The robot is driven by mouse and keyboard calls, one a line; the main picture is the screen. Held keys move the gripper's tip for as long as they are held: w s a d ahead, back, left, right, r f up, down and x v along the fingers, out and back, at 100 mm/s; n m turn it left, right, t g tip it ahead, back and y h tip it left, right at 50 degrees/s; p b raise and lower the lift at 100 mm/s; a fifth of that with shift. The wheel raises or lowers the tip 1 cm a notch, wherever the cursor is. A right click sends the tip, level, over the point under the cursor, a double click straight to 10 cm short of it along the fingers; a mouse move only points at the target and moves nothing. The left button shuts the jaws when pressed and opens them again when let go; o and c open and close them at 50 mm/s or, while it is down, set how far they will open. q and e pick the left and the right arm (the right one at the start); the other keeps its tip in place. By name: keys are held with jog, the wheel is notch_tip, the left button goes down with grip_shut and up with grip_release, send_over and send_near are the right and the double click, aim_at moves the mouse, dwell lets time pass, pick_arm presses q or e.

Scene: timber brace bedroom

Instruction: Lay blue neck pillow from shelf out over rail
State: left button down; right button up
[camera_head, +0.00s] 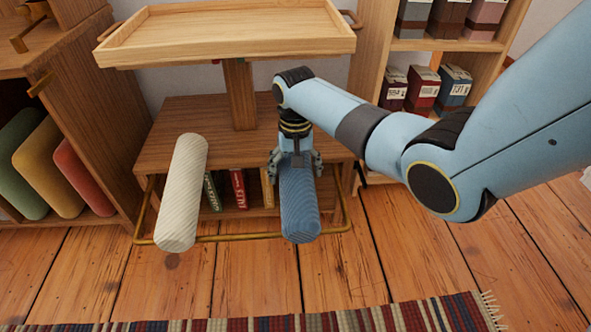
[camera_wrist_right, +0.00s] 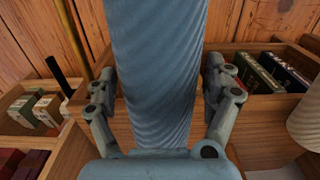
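The blue neck pillow (camera_head: 300,205) is a ribbed roll with its near end over the brass rail (camera_head: 222,239) in front of the low wooden shelf (camera_head: 185,118). My right gripper (camera_head: 297,161) is at the pillow's far end, one finger on each side. In the right wrist view the blue pillow (camera_wrist_right: 157,75) fills the space between the fingers of the right gripper (camera_wrist_right: 162,72), which appear to press on both sides. Whether the pillow's weight rests on the rail is hidden. My left gripper is not in view.
A cream ribbed roll (camera_head: 182,195) lies across the rail to the left. A wooden tray (camera_head: 228,35) stands above the shelf on a post. Books (camera_head: 238,190) sit below the shelf. Cushions (camera_head: 52,165) fill the left cabinet. A striped rug (camera_head: 330,318) lies in front.

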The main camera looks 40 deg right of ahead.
jog(key=shift+o, duration=0.9)
notch_tip(320, 180, up, 12)
dwell(0.3)
